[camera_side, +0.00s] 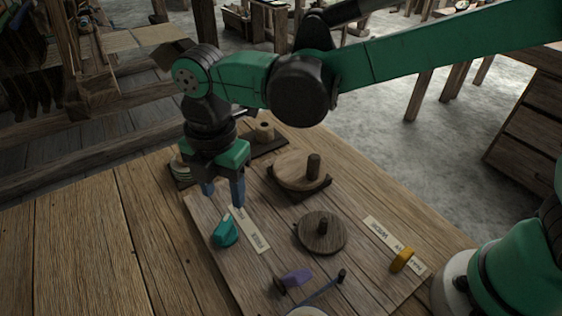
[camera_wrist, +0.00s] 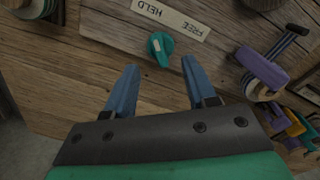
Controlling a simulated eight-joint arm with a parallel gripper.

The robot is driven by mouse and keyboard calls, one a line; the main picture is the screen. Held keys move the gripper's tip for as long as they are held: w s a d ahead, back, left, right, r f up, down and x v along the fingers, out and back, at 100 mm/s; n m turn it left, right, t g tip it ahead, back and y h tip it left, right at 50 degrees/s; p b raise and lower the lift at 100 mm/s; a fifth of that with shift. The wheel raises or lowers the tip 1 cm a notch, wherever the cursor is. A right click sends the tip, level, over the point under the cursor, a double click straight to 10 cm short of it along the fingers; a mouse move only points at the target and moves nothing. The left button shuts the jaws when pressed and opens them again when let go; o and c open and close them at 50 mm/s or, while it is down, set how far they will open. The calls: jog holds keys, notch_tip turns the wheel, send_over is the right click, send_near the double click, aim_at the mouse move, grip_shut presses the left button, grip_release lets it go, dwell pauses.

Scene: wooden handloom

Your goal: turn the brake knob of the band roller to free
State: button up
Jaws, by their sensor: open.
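A teal knob (camera_wrist: 164,47) sits on the wooden board in the wrist view, beside a pale label (camera_wrist: 172,16) reading HELD on the left and FREE on the right, upside down. A pale mark on the knob lies toward its left, HELD side. In the side view the knob (camera_side: 225,232) stands left of its label (camera_side: 248,231). My gripper (camera_side: 223,195) is open and empty, pointing down above the board near the knob. In the wrist view its blue fingers (camera_wrist: 159,66) are spread, one on each side of the line to the knob, apart from it.
A wooden disc with a peg (camera_side: 320,232) and a larger disc with a handle (camera_side: 296,170) stand right of the knob. A purple piece (camera_side: 294,278) lies nearer the front. A yellow knob (camera_side: 402,259) has its own label (camera_side: 395,245). The table at left (camera_side: 90,250) is bare.

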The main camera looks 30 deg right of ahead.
aim_at(223, 225)
jog(key=shift+s+a+f+n, duration=0.1)
jog(key=shift+a+f+n, duration=0.25)
jog(key=shift+a+n, duration=0.15)
jog(key=shift+a+f, duration=0.15)
jog(key=shift+f, duration=2.75)
grip_shut()
